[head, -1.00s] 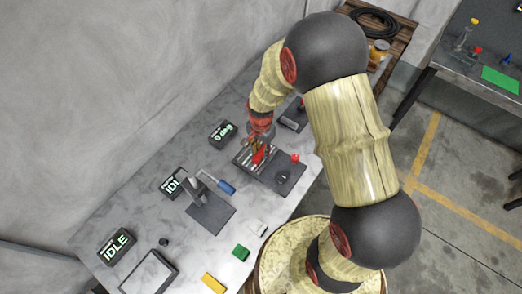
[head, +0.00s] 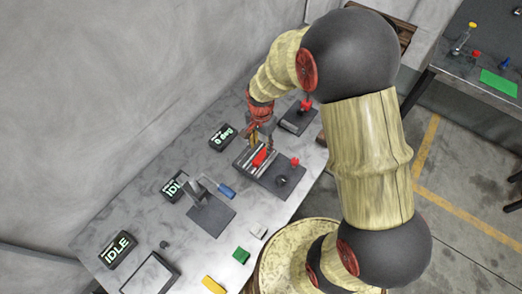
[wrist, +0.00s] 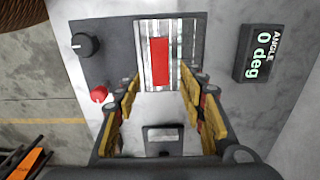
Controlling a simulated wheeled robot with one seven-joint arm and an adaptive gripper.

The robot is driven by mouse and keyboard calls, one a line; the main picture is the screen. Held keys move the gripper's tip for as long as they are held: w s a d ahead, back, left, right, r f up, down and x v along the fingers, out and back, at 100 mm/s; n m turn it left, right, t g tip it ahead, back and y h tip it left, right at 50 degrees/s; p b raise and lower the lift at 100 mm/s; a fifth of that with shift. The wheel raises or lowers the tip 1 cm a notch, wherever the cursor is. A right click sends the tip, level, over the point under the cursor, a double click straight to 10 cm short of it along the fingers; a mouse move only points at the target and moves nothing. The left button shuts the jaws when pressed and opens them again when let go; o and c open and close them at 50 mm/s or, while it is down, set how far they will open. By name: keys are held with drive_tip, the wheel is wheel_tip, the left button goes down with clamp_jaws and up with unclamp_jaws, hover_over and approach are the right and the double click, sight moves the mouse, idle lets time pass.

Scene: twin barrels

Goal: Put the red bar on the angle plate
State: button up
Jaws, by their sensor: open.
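The red bar (head: 260,157) lies on the slotted metal top of the angle plate (head: 243,161). In the wrist view the bar (wrist: 160,62) lies flat along the slots of the plate (wrist: 185,55), on bare metal with room on both sides. My gripper (head: 262,138) is just above the plate in the head view. In the wrist view my gripper (wrist: 164,88) is open, with its yellow fingers spread to either side near the bar's near end. Nothing is held between them. The exact height of the fingertips over the bar is hard to tell.
The plate's dark base carries a black knob (wrist: 86,44) and a red button (wrist: 98,94). A display (wrist: 263,54) beside it reads 0 deg. Green (head: 241,255) and yellow (head: 213,285) blocks lie near the front edge.

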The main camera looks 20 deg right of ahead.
drive_tip(key=s+r+n+t, duration=0.1)
drive_tip(key=s+r+n, duration=0.2)
drive_tip(key=r, duration=0.8)
drive_tip(key=s+r+n+t, duration=0.2)
drive_tip(key=s+r, duration=0.2)
drive_tip(key=r, duration=0.7)
drive_tip(key=s+r+n+t, duration=0.2)
drive_tip(key=s+r+n, duration=0.4)
drive_tip(key=s, duration=0.5)
wheel_tip(320, 180, up, 2)
drive_tip(key=shift+s+r+t, duration=0.25)
drive_tip(key=shift+s+t, duration=0.05)
drive_tip(key=shift+s, duration=0.1)
